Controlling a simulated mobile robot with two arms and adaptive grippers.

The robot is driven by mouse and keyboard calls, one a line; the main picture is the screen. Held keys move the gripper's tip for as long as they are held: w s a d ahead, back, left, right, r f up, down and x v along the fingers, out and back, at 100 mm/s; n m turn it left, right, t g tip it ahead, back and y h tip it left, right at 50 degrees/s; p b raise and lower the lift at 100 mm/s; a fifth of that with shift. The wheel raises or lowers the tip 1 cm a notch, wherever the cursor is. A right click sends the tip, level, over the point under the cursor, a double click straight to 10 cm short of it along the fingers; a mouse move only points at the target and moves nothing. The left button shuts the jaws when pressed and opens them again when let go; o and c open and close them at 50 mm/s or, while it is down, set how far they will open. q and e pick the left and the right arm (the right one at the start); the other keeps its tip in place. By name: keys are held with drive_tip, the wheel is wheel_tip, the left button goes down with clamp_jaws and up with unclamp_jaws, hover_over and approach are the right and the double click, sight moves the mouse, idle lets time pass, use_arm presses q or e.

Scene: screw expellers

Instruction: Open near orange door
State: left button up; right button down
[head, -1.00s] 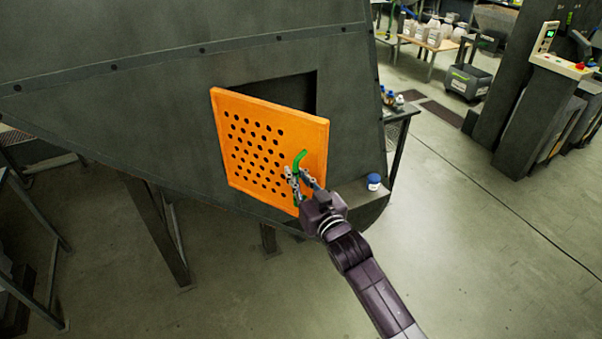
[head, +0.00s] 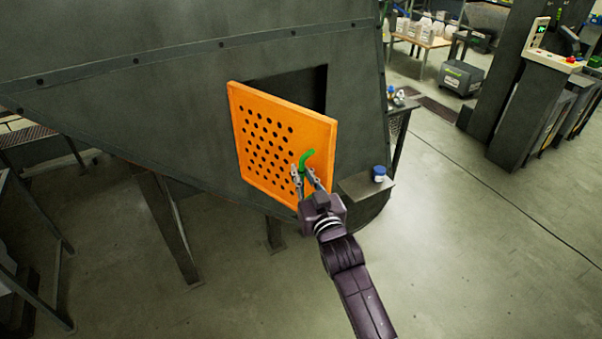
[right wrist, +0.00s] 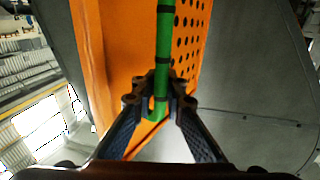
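The orange door (head: 262,145) is a perforated panel on the dark grey machine housing. It stands ajar, swung out from its dark opening, with its right edge toward me. It also shows in the right wrist view (right wrist: 118,50). Its green handle (head: 309,157) is near the lower right edge. In the right wrist view the handle (right wrist: 165,35) runs between my right fingers. My right gripper (head: 304,174) is at the door's lower right, and its fingertips (right wrist: 164,84) close on the handle from both sides. My left gripper is not in view.
A small shelf (head: 352,189) with a blue-and-white jar (head: 379,174) stands right of the door. A control pedestal (head: 530,100) is at the right. The floor (head: 450,250) at the lower right is clear.

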drive_tip(key=c, duration=2.3)
unclamp_jaws()
drive_tip(key=shift+d+f, duration=0.15)
drive_tip(key=shift+f, duration=0.1)
drive_tip(key=o, duration=0.3)
drive_tip(key=shift+s+r, duration=0.15)
drive_tip(key=shift+r, duration=0.05)
drive_tip(key=v, duration=1.2)
